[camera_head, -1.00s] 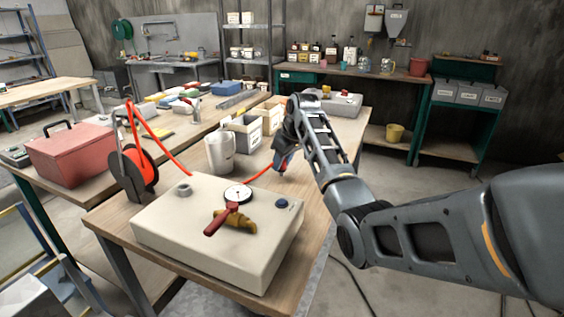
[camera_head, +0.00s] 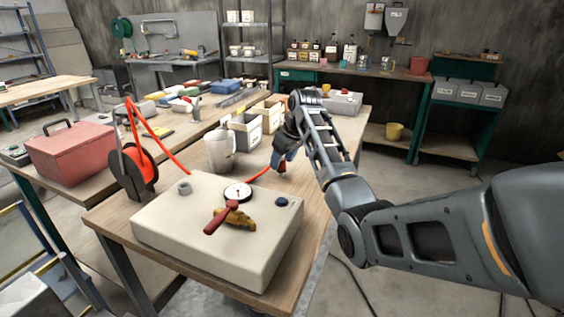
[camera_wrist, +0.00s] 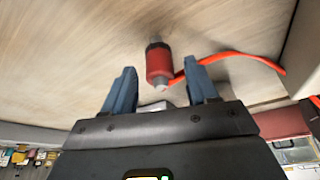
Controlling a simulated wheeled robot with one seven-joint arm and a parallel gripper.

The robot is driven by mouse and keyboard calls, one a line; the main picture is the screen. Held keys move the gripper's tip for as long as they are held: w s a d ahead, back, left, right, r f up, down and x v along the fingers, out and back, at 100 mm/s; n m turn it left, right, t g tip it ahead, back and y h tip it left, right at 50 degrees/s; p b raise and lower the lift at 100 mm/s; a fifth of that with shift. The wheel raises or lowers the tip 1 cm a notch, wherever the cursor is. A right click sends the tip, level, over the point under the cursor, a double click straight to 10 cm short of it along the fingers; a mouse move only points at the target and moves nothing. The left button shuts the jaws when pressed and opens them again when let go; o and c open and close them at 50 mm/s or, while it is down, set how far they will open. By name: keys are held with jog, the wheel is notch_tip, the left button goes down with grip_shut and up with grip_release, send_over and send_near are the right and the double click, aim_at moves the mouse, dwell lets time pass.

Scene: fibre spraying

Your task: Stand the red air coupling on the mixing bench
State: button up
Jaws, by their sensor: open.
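The red air coupling (camera_wrist: 159,62) has a dark band and grey metal ends. In the wrist view it is over the pale wood of the bench (camera_wrist: 75,45), just beyond the fingertips and roughly midway between them. In the head view the coupling (camera_head: 282,167) shows small and red under my gripper (camera_head: 285,155). My gripper (camera_wrist: 163,75) is open with nothing between its blue fingers.
A cream box with a gauge and a red-handled brass valve (camera_head: 225,220) stands at the bench's near end. A white jug (camera_head: 220,152) and small bins (camera_head: 245,132) are left of my gripper. The hose reel (camera_head: 135,168) is farther left.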

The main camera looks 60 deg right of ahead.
jog(key=v, duration=1)
jog(key=shift+r, duration=0.25)
jog(key=shift+s, duration=0.15)
